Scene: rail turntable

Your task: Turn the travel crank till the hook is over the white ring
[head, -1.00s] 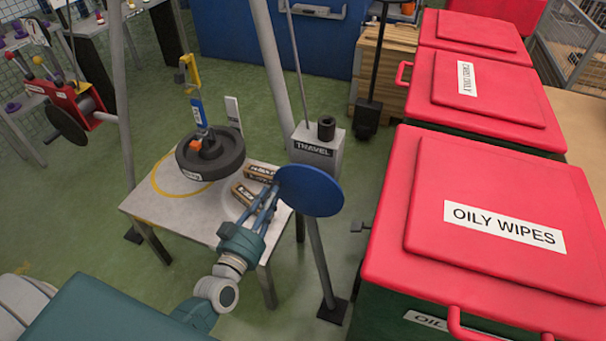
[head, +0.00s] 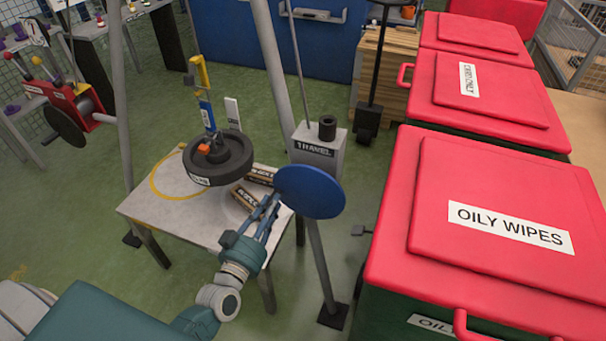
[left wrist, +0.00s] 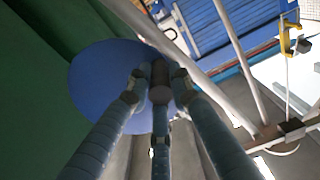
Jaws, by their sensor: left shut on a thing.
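The travel crank is a blue disc (head: 310,191) by the box labelled TRAVEL (head: 318,150). My left gripper (head: 268,207) is at the near face of this disc. In the left wrist view its fingers are shut on the crank's dark knob (left wrist: 160,82), in front of the blue disc (left wrist: 105,85). A yellow and blue hoist piece (head: 203,90) stands above a dark round weight (head: 219,160) with an orange part (head: 204,149). The weight appears to hang over the table; the hook itself is hard to make out. The white ring is not clearly visible. My right gripper is out of view.
The grey table (head: 185,225) bears a yellow ring (head: 158,182) left of the weight, and labelled blocks (head: 246,195) beside it. Red-lidded bins (head: 500,215) fill the right side. A red unit (head: 72,112) with a dark disc stands at the left. Grey frame legs flank the table.

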